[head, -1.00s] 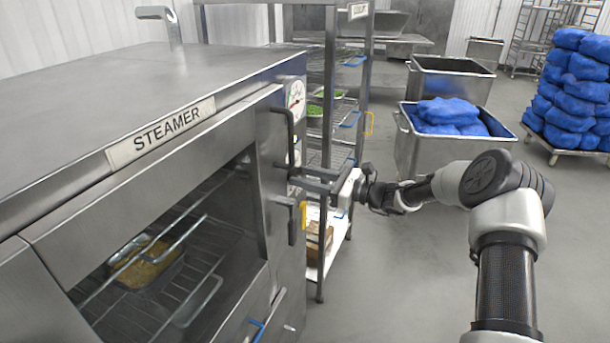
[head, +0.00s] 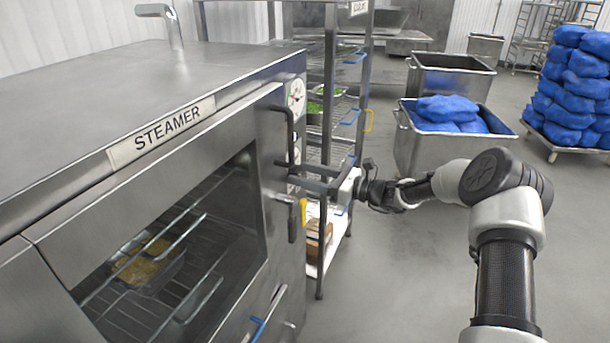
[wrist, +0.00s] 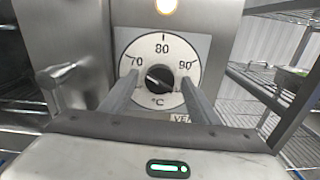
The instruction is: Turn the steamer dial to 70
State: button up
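The steamer (head: 225,95) fills the left of the head view. Its temperature dial (wrist: 163,49) is a white face marked 70, 80, 90 and °C in the wrist view. A black knob (wrist: 159,78) sits at its centre, and its light mark seems to point up and left, roughly toward 70. My gripper (wrist: 159,79) is open, with one finger on each side of the knob; I cannot tell whether they touch it. In the head view my gripper (head: 292,173) reaches the steamer's front edge, and the dial is mostly hidden there.
A vertical door handle (head: 291,130) stands close to my gripper; a handle also shows at left in the wrist view (wrist: 57,85). A lit lamp (wrist: 166,5) is above the dial. A wire rack (head: 331,75) stands just right of the steamer. Open floor lies further right.

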jog(key=shift+d, duration=0.1)
jog(key=b+v, duration=0.1)
jog(key=v, duration=1.6)
jog(key=shift+s+r, duration=0.1)
